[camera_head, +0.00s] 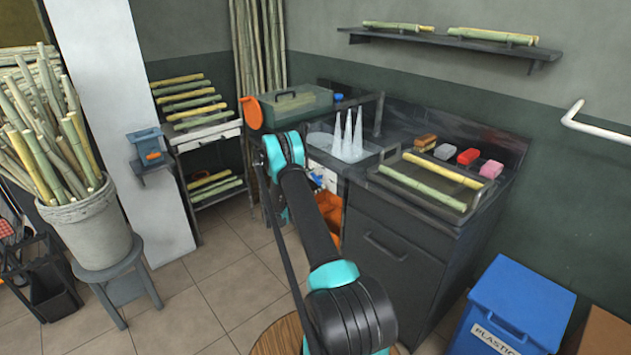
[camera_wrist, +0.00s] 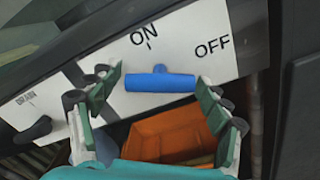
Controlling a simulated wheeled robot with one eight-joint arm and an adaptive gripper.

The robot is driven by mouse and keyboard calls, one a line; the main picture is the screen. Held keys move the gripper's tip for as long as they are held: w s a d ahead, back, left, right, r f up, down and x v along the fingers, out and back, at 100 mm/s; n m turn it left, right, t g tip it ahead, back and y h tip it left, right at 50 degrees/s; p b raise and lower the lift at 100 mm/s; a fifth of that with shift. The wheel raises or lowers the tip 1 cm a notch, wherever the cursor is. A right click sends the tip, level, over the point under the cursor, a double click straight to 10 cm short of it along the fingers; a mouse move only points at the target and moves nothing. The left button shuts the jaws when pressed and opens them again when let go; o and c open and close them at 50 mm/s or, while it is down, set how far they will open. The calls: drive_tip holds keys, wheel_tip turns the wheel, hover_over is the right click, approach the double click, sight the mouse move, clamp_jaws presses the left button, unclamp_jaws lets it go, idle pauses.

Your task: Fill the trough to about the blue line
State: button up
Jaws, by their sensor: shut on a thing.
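In the wrist view, my gripper (camera_wrist: 160,90) has one green-padded finger at each end of a blue handle (camera_wrist: 161,82) and is shut on it. The handle lies across a white panel (camera_wrist: 178,40), under the marks ON and OFF. In the head view, the grey basin (camera_head: 322,141), which looks like the trough, is set in the dark counter behind my arm. Several pale translucent cones (camera_head: 347,140), perhaps water jets, rise in it. I cannot make out a blue line or the water level. My arm covers part of the panel in the head view.
An orange bin (camera_wrist: 175,135) sits below the panel. A black lever (camera_wrist: 35,130) is at the panel's left. A tray of cane (camera_head: 430,182), sponges (camera_head: 468,156) and a green box (camera_head: 296,103) rest on the counter. A blue bin (camera_head: 520,305) stands at the right.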

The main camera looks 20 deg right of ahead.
drive_tip(key=shift+m, duration=0.7)
drive_tip(key=o, duration=1.1)
drive_tip(key=shift+o, duration=0.2)
drive_tip(key=v, duration=1.2)
